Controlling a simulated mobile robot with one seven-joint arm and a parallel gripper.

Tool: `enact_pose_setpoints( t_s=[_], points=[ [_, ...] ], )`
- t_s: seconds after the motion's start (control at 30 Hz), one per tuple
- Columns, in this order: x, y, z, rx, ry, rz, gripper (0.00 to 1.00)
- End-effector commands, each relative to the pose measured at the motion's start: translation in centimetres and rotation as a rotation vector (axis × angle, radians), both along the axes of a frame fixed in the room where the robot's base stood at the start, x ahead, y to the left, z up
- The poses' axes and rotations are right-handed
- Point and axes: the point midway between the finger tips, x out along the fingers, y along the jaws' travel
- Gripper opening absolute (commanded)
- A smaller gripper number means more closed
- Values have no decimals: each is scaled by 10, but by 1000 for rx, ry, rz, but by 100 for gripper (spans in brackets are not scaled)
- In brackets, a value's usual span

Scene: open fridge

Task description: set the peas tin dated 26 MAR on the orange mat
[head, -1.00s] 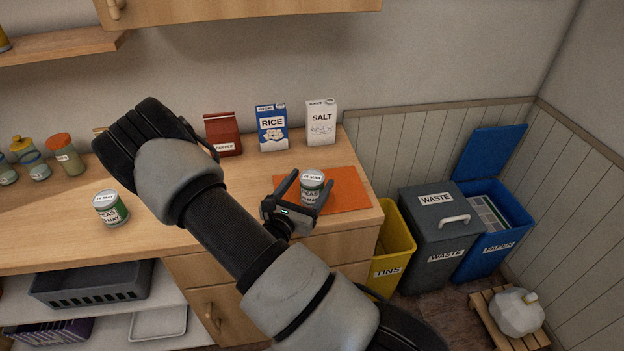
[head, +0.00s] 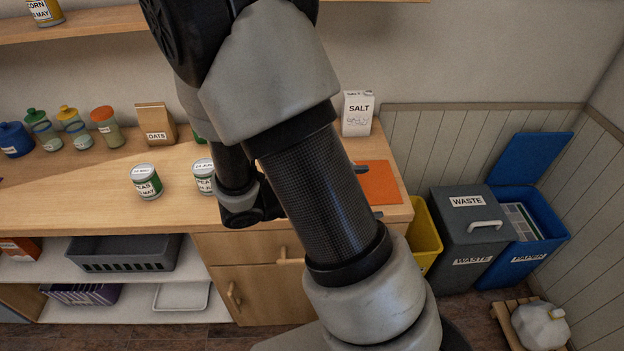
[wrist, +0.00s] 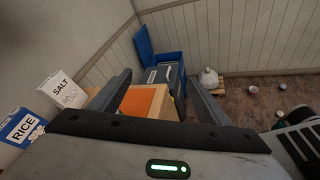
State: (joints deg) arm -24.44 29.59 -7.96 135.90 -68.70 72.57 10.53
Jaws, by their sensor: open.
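The orange mat (head: 378,186) lies at the right end of the counter, partly covered by my arm in the head view. In the wrist view the visible part of the mat (wrist: 146,101) is bare. My gripper (wrist: 157,78) is open, with nothing seen between its fingers. In the head view my arm hides most of it. The peas tin seen on the mat earlier is not visible now in either view. Two other peas tins stand on the counter: one (head: 146,183) marked MAY, and one (head: 203,177) beside my arm, its date too small to read surely.
A salt box (head: 357,114) stands behind the mat, with a rice box (wrist: 21,128) near it. Jars and an oats bag (head: 156,123) line the back left. Waste (head: 466,226) and blue bins (head: 531,234) stand right of the counter. The counter's front left is clear.

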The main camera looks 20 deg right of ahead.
Motion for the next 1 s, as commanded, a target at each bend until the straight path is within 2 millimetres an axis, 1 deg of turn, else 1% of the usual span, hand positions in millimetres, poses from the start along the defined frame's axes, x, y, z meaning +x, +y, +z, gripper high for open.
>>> enact_pose_setpoints(
  t_s=[0.03, 0.1, 0.17, 0.2, 0.27, 0.33, 0.47, 0.5, 0.6, 0.7, 0.83, 1.0],
  points=[
    [-15, 0, 11, 95, -75, -94, 70],
    [-34, 5, 21, 228, -168, -217, 70],
    [-49, 14, 28, 344, -250, -311, 70],
    [-57, 22, 33, 425, -309, -370, 70],
    [-66, 35, 41, 548, -399, -450, 70],
    [-73, 52, 53, 694, -509, -531, 70],
    [-76, 87, 83, 960, -722, -636, 70],
    [-76, 96, 93, 1034, -782, -656, 70],
    [-75, 116, 118, 1191, -914, -687, 70],
    [-74, 130, 138, 1302, -1005, -698, 70],
    [-74, 139, 151, 1371, -1062, -700, 70],
    [-74, 141, 152, 1381, -1068, -702, 70]
  ],
)
